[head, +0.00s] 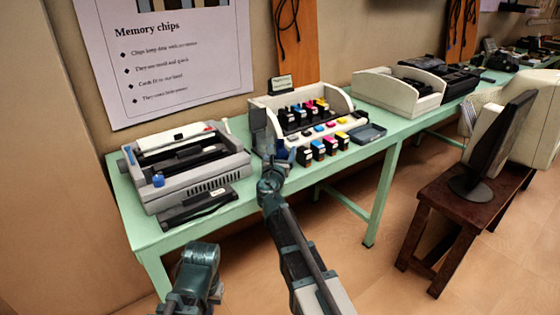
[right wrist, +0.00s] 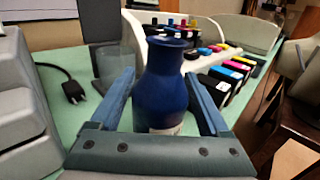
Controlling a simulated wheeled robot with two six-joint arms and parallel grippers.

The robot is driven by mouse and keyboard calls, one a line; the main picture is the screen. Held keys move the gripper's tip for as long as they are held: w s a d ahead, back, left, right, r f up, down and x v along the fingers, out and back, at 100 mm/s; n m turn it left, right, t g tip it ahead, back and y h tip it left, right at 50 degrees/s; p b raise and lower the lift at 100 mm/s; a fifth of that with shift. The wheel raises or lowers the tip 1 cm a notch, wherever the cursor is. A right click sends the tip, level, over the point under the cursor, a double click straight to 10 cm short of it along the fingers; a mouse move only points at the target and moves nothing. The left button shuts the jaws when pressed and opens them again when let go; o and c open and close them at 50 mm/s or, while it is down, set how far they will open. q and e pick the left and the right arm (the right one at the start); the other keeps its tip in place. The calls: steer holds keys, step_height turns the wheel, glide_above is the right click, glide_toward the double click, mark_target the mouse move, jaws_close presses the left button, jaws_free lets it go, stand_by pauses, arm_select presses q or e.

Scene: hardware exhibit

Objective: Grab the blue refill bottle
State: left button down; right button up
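The blue refill bottle (right wrist: 163,85) stands upright in the right wrist view, dark blue with a narrower neck and a pale label low on its body. My right gripper (right wrist: 160,90) is open, with one finger on each side of the bottle; a gap shows at the left finger. In the head view my right arm reaches up to the green table, and my right gripper (head: 262,135) is at the table's front, left of the ink cartridges. Only a joint of my left arm shows at the lower left.
A white stand (head: 340,100) holds several ink cartridges, with more cartridges (head: 318,150) in front. A grey printer (head: 190,165) stands left on the green table (head: 145,235). A black plug (right wrist: 73,92) lies left of the bottle. A monitor (head: 497,145) stands right on a brown stool.

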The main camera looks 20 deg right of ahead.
jaws_close()
arm_select(q)
steer(key=shift+r+p, duration=0.35)
arm_select(e)
steer(key=shift+r, duration=0.35)
